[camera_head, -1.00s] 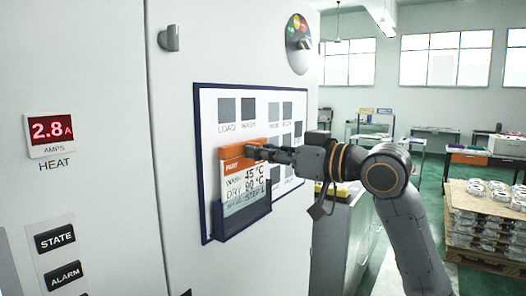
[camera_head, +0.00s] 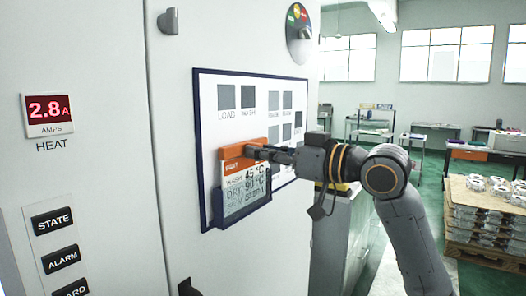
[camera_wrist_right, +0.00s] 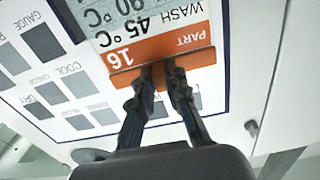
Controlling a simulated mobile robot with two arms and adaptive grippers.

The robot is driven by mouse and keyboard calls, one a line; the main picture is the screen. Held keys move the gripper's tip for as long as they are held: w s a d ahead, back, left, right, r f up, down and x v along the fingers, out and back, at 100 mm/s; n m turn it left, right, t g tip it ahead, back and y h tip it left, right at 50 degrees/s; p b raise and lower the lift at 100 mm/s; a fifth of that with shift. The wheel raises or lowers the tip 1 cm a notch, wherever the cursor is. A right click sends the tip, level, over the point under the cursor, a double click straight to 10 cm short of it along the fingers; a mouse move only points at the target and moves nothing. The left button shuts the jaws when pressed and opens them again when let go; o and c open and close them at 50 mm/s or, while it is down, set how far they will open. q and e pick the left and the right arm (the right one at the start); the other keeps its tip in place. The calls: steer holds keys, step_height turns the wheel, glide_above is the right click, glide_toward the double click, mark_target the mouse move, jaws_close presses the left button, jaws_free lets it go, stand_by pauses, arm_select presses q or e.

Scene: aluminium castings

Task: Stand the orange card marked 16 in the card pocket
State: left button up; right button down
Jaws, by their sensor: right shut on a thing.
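The orange-topped card (camera_head: 235,166) is upright at the dark blue card pocket (camera_head: 238,217) on the cabinet's board. Its white lower part with printed wash and dry lines shows, and its bottom edge is down at the pocket. I cannot tell whether it rests on the pocket's floor. My right gripper (camera_head: 264,152) is shut on the card's orange top edge. In the right wrist view, the fingers (camera_wrist_right: 161,72) pinch the orange band of the card (camera_wrist_right: 190,42), which reads 16 and PART upside down. My left gripper is not in view.
The blue-framed board (camera_head: 210,95) carries grey squares with labels such as LOAD and WASH. A red 2.8 A display (camera_head: 48,109) and label plates (camera_head: 52,221) are at left. A pallet of castings (camera_head: 480,215) stands far right.

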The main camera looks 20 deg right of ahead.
steer(key=shift+f, duration=0.45)
steer(key=c, duration=1.3)
jaws_free()
steer(key=shift+o, duration=0.2)
steer(key=v, duration=1.2)
steer(key=shift+w+d, duration=0.1)
